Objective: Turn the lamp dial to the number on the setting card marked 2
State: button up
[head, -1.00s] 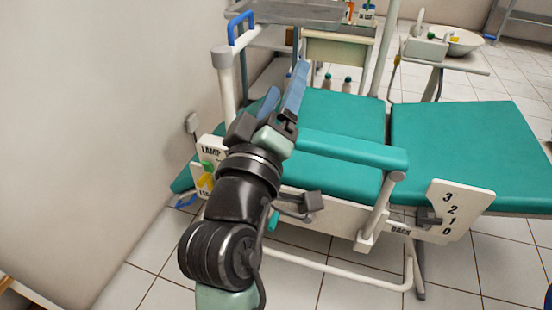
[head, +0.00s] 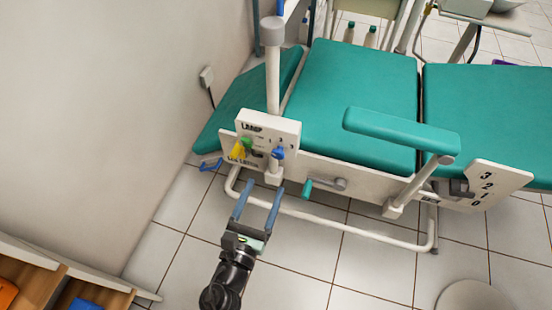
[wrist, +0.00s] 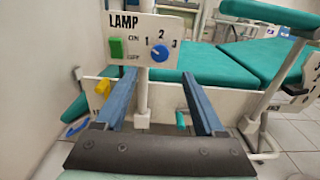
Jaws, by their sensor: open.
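The lamp dial (wrist: 159,53) is a round blue knob on the white LAMP panel (wrist: 128,49), with the numbers 1, 2 and 3 around it. Its small pale mark is too blurred to read surely. In the head view the dial (head: 278,153) is on the right part of the panel. My gripper (head: 266,186) is open and empty, below and in front of the panel and apart from the dial. In the wrist view its two blue fingers (wrist: 158,73) point toward the panel, with the dial between and above their tips. No setting card is recognisable.
A green switch (wrist: 116,47) sits left of the dial. A yellow lever (head: 240,150) and a teal-handled crank (head: 308,188) flank it lower down. The green chair (head: 350,85) has a white rail (head: 340,223).

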aim_at(277, 157)
jog(key=b+x, duration=0.1)
jog(key=x, duration=0.8)
jog(key=shift+w+b, duration=0.15)
jog(key=shift+b, duration=0.2)
grip_shut()
